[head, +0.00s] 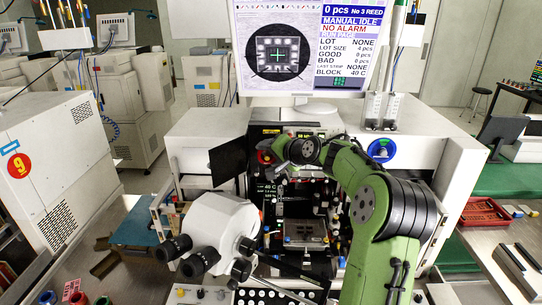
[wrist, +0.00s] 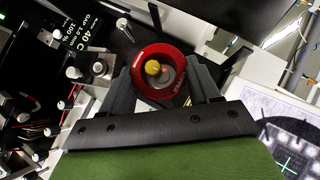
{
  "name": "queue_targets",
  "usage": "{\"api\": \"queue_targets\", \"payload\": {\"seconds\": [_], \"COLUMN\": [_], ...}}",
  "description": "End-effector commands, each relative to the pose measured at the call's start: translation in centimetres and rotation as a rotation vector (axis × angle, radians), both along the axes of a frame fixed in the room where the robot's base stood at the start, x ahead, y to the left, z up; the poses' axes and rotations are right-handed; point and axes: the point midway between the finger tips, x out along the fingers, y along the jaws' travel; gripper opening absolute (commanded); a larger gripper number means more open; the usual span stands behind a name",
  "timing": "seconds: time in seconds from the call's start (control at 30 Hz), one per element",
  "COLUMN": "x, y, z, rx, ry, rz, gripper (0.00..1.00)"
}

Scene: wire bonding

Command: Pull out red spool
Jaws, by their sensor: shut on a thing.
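The red spool (wrist: 141,66) is a short red ring with lettering on its rim and a yellow knob at its centre, seen in the wrist view. My gripper (wrist: 163,78) has its two dark fingers on either side of the spool, closed on it. In the head view the red spool (head: 265,156) shows as a small red patch at the end of my green arm, at the upper part of the wire bonder.
The monitor (head: 300,48) stands above the machine. A white microscope (head: 222,232) with black eyepieces is at its front left. A dark panel (head: 227,160) stands left of my gripper. Spools (head: 78,299) stand at the lower left, and a red tray (head: 482,212) lies at right.

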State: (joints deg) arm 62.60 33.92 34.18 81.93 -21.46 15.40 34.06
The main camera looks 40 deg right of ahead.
Motion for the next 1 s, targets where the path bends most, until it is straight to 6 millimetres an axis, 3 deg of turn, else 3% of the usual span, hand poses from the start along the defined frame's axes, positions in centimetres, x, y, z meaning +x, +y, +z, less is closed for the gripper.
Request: {"api": "queue_targets", "payload": {"seconds": [0.7,1.0], "x": [-2.7,-2.9], "y": [2.0,2.2], "z": [-0.1,0.0], "rx": [-0.001,0.0], "ry": [0.0,0.0], "rz": [-0.001,-0.001], "gripper": [0.32,0.32]}}
